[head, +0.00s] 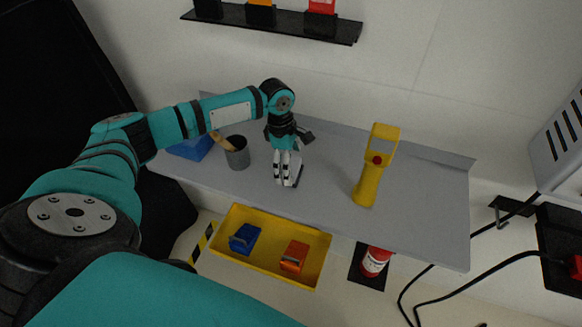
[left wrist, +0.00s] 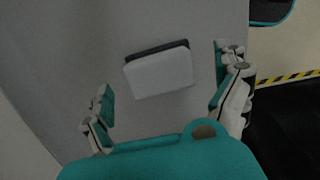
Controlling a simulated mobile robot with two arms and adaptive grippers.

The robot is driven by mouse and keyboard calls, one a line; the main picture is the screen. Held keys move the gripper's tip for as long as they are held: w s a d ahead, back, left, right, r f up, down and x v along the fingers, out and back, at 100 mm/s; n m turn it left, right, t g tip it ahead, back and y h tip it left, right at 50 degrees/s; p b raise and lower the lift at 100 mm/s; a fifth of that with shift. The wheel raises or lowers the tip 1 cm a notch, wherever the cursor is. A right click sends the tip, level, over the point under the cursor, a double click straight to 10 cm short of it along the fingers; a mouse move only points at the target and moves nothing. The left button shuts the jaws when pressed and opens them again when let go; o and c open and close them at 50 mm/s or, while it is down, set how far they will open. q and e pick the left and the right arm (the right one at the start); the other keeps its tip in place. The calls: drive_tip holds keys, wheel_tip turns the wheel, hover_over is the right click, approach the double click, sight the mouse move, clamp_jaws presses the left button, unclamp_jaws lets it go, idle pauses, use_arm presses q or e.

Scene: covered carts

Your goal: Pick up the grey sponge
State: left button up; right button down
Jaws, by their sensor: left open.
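The grey sponge (left wrist: 160,74) is a light grey block with a dark layer along one long edge. It lies flat on the grey shelf (head: 420,205), between the spread fingers in the left wrist view and apart from both. My left gripper (head: 284,180) points down over the shelf, open and empty; its fingers also show in the left wrist view (left wrist: 163,84). In the head view the sponge (head: 296,178) is mostly hidden behind the fingers. The gap in height between fingertips and sponge is hard to tell. My right gripper is in neither view.
A dark grey cup (head: 237,155) with a wooden-handled tool and a blue bin (head: 192,148) stand left of the gripper. A yellow handheld device (head: 369,182) stands to the right. A yellow tray (head: 267,224) sits below the shelf's front edge. The shelf's right end is clear.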

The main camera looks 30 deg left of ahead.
use_arm(q)
drive_tip(key=shift+d+f, duration=0.1)
drive_tip(key=shift+f, duration=0.8)
drive_tip(key=shift+w, duration=0.1)
drive_tip(key=c, duration=1.3)
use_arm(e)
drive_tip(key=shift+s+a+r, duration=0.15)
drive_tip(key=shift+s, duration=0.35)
use_arm(q)
drive_tip(key=shift+r, duration=0.15)
